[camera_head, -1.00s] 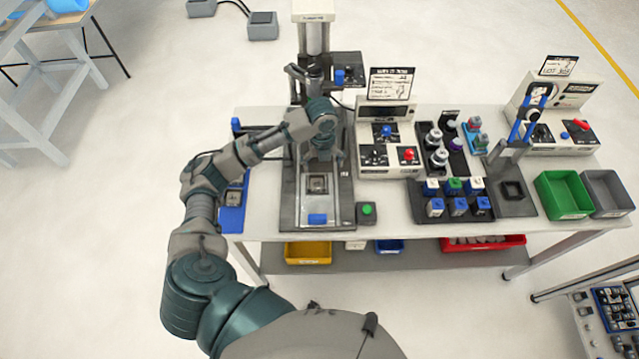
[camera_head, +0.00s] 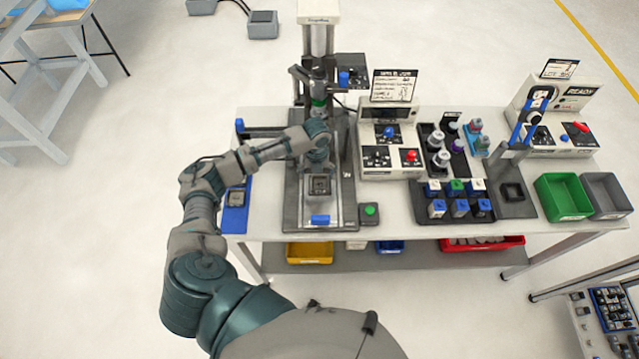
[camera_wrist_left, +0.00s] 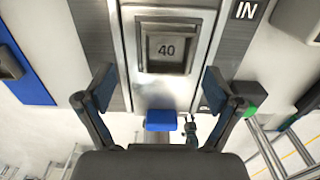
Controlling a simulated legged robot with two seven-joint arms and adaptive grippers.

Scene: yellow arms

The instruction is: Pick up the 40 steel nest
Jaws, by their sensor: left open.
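The 40 steel nest (camera_wrist_left: 166,50) is a square grey metal block with a recessed face marked 40. It sits on the steel slide plate of the press, which has a blue handle (camera_wrist_left: 160,120) at its front. In the head view the nest (camera_head: 320,186) shows just in front of my left gripper (camera_head: 318,167). In the left wrist view my left gripper (camera_wrist_left: 160,88) is open and empty. Its two fingers stand apart on either side of the plate, with the nest ahead between them. I cannot tell the gap in height. My right gripper is not in view.
The press column (camera_head: 318,45) rises behind my gripper. A blue holder (camera_head: 234,215) with another grey block lies left of the press. A green button box (camera_head: 370,212) stands right of the plate. A control box (camera_head: 390,150) and trays of parts stand further right.

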